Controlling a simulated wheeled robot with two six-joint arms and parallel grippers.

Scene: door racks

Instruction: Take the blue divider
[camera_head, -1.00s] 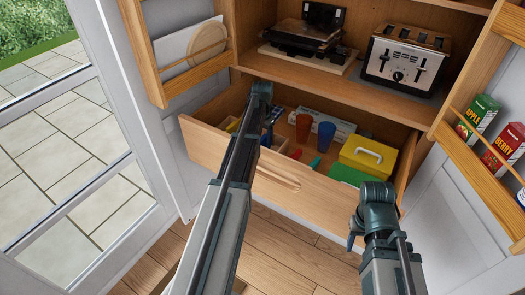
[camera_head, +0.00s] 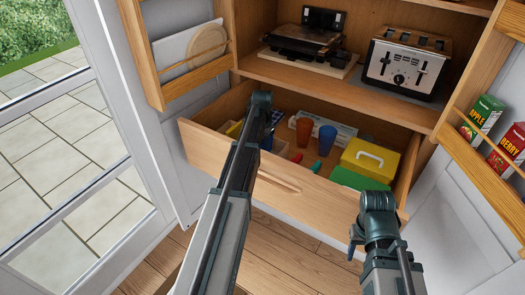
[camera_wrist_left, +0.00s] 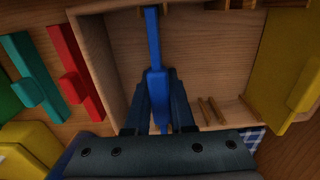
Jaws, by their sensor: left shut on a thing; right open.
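The blue divider (camera_wrist_left: 153,45) is a long narrow blue piece with a thicker block on it, in the left wrist view. It stands out over a wooden tray (camera_wrist_left: 115,75) inside the open drawer. My left gripper (camera_wrist_left: 162,112) is shut on the block, one dark finger on each side. In the head view my left arm reaches down into the drawer, and its wrist hides the fingers; a bit of blue shows beside it (camera_head: 268,139). My right gripper (camera_head: 353,245) is open and empty, in front of the drawer's right end.
The drawer (camera_head: 245,165) also holds a yellow case (camera_head: 370,158), orange and blue cups (camera_head: 326,138) and a white box. Red (camera_wrist_left: 77,80) and teal (camera_wrist_left: 35,80) pieces lie beside the tray; a yellow one (camera_wrist_left: 280,70) is at its right. A shelf with a toaster (camera_head: 405,65) overhangs behind.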

